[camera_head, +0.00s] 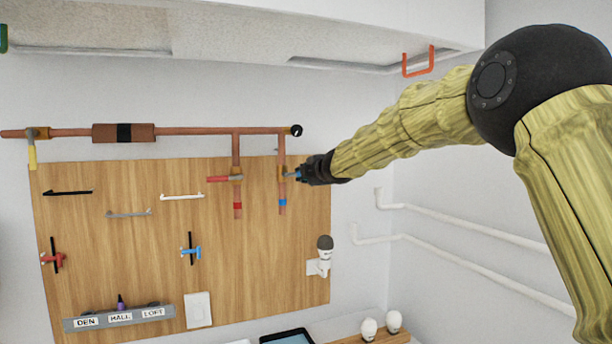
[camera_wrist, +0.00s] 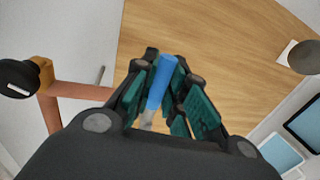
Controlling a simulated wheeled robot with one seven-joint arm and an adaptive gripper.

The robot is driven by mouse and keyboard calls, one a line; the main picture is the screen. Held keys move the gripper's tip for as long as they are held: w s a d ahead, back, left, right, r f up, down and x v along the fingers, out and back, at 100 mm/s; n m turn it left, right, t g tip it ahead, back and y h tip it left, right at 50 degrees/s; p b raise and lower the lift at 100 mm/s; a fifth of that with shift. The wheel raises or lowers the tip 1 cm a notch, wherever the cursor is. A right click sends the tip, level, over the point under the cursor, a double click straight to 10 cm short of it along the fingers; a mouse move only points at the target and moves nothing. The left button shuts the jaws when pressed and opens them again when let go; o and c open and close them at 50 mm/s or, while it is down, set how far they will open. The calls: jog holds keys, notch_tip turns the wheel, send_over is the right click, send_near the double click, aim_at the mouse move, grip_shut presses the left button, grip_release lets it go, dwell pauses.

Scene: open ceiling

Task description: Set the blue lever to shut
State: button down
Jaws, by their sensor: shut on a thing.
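The blue lever (camera_head: 298,175) is on the right-hand vertical copper pipe (camera_head: 282,152), above a blue band (camera_head: 283,202). It appears to stick out sideways from the pipe, across its line, toward my gripper (camera_head: 305,174). In the wrist view the blue handle (camera_wrist: 161,82) lies between my fingers, with a grey stem below it. My gripper is shut on this handle. My fingers and palm hide the valve body in the wrist view.
A red lever (camera_head: 218,179) juts left from the neighbouring pipe. A yellow lever (camera_head: 32,158) hangs at far left. A black round gauge (camera_head: 296,130) is just above my gripper. Hooks and small taps are on the wooden board (camera_head: 110,240). White pipes (camera_head: 460,225) run along the right wall.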

jog(key=c, duration=1.6)
grip_release()
jog(key=shift+a, duration=0.2)
jog(key=shift+c, duration=0.2)
jog(key=shift+o, duration=1)
jog(key=shift+a, duration=0.15)
jog(key=shift+d, duration=0.3)
jog(key=v, duration=1.2)
jog(key=shift+a, duration=0.2)
jog(key=shift+f, duration=0.1)
